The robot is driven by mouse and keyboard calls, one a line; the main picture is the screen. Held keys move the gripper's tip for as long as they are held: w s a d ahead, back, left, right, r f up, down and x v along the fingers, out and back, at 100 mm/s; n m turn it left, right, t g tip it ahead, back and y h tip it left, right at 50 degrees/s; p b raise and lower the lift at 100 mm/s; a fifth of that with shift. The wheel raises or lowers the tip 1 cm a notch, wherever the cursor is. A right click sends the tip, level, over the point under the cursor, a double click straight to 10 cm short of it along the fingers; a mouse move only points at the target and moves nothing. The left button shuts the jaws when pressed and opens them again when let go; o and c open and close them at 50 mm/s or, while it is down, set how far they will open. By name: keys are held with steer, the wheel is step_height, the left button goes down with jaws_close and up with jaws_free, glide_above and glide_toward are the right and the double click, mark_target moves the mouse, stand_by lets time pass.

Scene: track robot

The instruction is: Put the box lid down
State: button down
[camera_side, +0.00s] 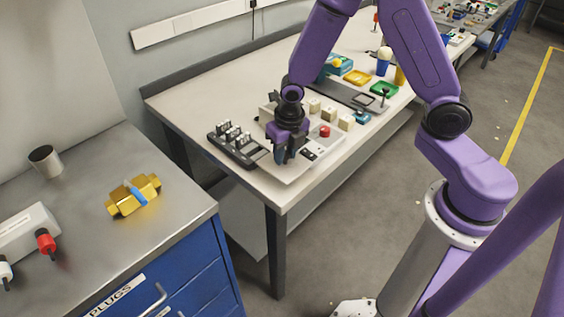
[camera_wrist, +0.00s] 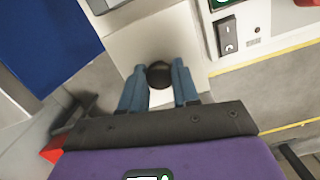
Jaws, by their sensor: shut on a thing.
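My gripper (camera_side: 284,157) points down over the near end of the long white bench. In the wrist view its two blue fingers (camera_wrist: 159,78) are shut on the round black knob (camera_wrist: 159,72) of a pale, square box lid (camera_wrist: 152,42). In the side view my gripper hides the knob, and I cannot clearly tell the lid from the pale surface under it. I cannot tell whether the lid touches anything below.
A panel with a red button (camera_side: 324,131) and switches is just right of my gripper. A black rack (camera_side: 238,146) with several upright pieces is left of it. Yellow (camera_side: 357,77) and green (camera_side: 384,89) trays lie farther back. The bench's left back area is clear.

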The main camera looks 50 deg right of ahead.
steer(key=shift+w+f, duration=0.25)
steer(key=shift+f, duration=0.1)
steer(key=shift+w+a+f, duration=0.1)
steer(key=shift+w+f, duration=0.1)
steer(key=shift+f, duration=1.55)
steer(key=shift+f, duration=0.1)
steer(key=c, duration=0.8)
jaws_free()
